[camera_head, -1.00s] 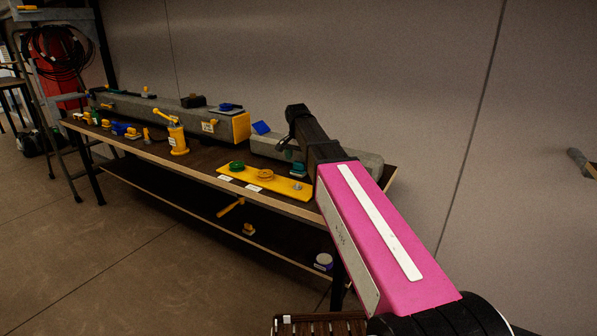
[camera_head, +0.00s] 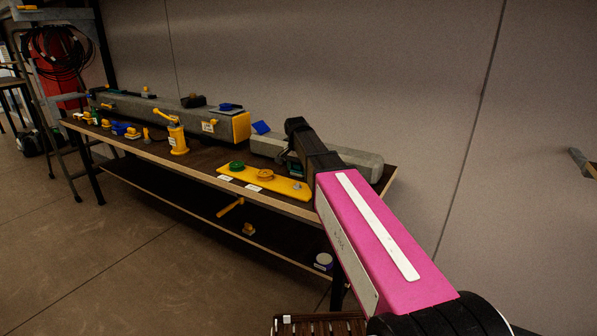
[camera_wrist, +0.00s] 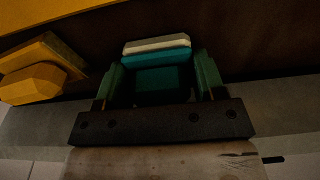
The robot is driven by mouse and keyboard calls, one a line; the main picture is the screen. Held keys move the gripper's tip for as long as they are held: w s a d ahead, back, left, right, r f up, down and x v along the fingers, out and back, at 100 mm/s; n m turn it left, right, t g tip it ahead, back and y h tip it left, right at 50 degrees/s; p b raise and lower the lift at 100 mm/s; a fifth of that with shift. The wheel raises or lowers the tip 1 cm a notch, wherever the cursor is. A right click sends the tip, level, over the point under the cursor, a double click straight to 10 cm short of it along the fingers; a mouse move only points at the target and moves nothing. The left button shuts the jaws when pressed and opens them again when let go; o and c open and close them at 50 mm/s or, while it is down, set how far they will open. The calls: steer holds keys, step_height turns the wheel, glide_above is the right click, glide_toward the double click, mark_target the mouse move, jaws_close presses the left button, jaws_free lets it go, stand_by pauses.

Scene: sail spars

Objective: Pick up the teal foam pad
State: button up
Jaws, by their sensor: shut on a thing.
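The teal foam pad (camera_wrist: 159,54) sits between the two fingers of my gripper (camera_wrist: 158,75) in the wrist view. Its upper edge shows a pale strip (camera_wrist: 157,43), and its lower part lies in shadow. My gripper is shut on it, with one dark green finger at each side. In the head view my gripper is over the right part of the workbench (camera_head: 190,166), in front of the grey spar.
A grey spar (camera_head: 363,165) lies behind my gripper along the bench's right end. A yellow plate (camera_head: 283,184) with round fittings lies to the left. A longer grey spar with a yellow end (camera_head: 241,127) and a yellow pump-like tool (camera_head: 178,140) are farther left. A wall stands behind.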

steer(key=shift+r, duration=0.15)
steer(key=shift+r, duration=0.55)
step_height(320, 180, up, 2)
steer(key=shift+r, duration=0.25)
steer(key=s+a+r, duration=0.7)
steer(key=a, duration=0.2)
steer(key=shift+a, duration=0.15)
steer(key=o, duration=0.3)
steer(key=shift+c, duration=1.1)
